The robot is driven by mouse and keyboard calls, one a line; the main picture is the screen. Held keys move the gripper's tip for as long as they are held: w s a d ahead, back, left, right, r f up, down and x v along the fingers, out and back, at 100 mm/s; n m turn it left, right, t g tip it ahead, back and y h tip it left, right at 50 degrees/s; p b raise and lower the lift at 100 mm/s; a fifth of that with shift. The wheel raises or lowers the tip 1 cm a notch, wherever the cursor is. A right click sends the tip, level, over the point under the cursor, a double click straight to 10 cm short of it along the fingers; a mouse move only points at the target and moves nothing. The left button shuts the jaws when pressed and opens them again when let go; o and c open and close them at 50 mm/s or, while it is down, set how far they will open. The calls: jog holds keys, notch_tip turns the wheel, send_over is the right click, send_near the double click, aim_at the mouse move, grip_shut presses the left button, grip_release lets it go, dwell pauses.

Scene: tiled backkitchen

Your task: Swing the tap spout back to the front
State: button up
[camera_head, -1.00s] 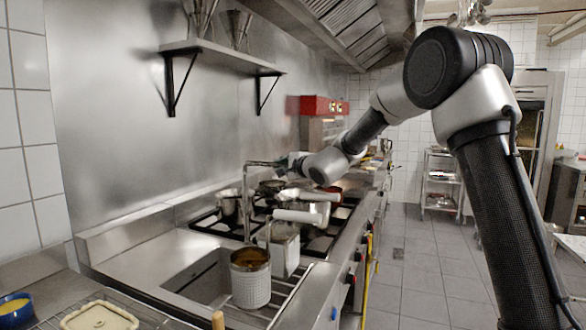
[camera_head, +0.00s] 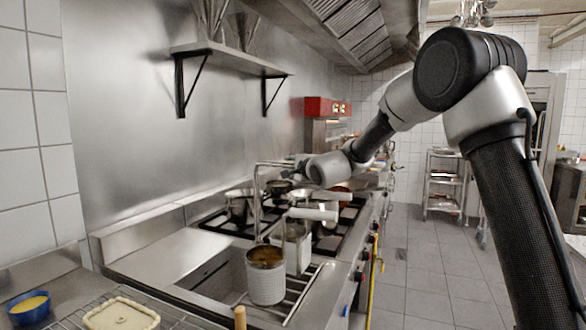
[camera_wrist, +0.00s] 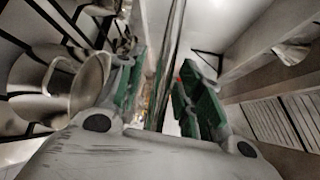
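The tap (camera_head: 257,205) is a thin metal pipe rising over the sink (camera_head: 222,273). In the head view its spout (camera_head: 275,163) runs right from the top of the pipe, toward my gripper (camera_head: 301,163). In the wrist view a long thin metal bar, apparently the spout (camera_wrist: 173,45), runs between my two green-padded fingers. My gripper (camera_wrist: 163,95) is open around it, with gaps showing on both sides. Whether a finger touches the spout farther along cannot be told. The spout's far end is hidden by my gripper in the head view.
A tin with brown contents (camera_head: 265,284) and a square metal container (camera_head: 298,252) stand at the sink, below the spout. Pots (camera_head: 240,209) stand on the stove behind. A wall shelf (camera_head: 228,58) and a hood (camera_head: 345,30) are above. The aisle floor (camera_head: 420,270) is clear.

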jog(key=v, duration=1.2)
jog(key=shift+s+d, duration=0.1)
